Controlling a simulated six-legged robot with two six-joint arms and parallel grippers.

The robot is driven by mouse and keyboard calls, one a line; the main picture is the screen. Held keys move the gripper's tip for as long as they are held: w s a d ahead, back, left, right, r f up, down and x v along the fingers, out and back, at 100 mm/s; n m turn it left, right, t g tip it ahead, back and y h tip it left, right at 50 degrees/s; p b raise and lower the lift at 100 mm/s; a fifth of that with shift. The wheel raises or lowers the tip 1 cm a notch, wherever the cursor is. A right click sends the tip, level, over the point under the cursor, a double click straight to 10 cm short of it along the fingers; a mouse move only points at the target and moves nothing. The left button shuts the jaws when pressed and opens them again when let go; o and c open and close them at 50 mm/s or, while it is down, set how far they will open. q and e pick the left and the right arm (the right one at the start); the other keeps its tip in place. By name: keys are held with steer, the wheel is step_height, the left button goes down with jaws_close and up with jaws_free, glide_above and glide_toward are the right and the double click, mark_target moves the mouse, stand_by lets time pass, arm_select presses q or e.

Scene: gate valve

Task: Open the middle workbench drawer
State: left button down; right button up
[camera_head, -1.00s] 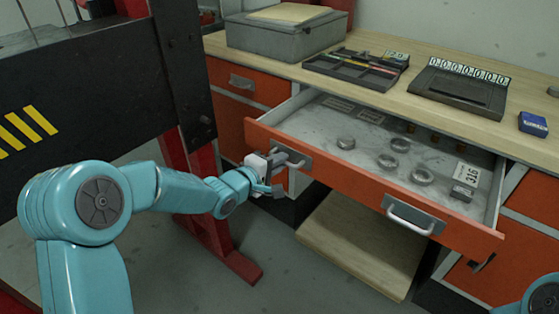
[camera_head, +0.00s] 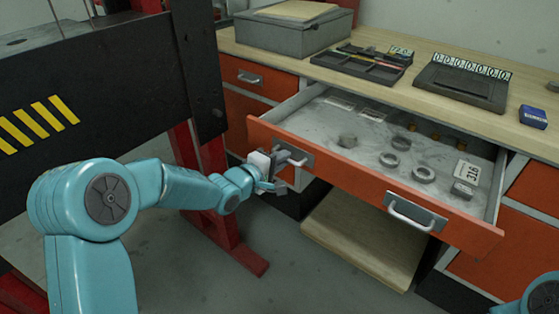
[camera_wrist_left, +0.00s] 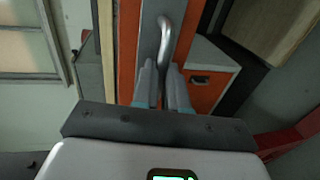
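The middle workbench drawer (camera_head: 345,172) has an orange front and stands well out from the bench. Its grey inside (camera_head: 335,120) shows, with several metal rings. The front has a left handle (camera_head: 292,154) and a right handle (camera_head: 412,215). My left gripper (camera_head: 278,172) is at the left handle. In the left wrist view, the curved handle (camera_wrist_left: 166,38) runs between the two fingers of my left gripper (camera_wrist_left: 162,72), which look closed about it; the exact contact is hidden. My right gripper is out of view; only a teal piece of that arm shows at lower right.
The wooden benchtop (camera_head: 400,55) carries a grey box (camera_head: 292,35), a black tray (camera_head: 360,68) and a blue box (camera_head: 533,117). A wooden lower board (camera_head: 365,240) lies beneath the drawer. A red stand (camera_head: 205,190) is close beside my left arm.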

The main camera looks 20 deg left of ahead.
arm_select(q)
steer(key=c, duration=1.2)
jaws_free()
steer(key=p+v, duration=0.1)
steer(key=v, duration=1.5)
steer(key=shift+s, duration=0.15)
steer(key=shift+r+p, duration=0.1)
steer(key=shift+p, duration=0.2)
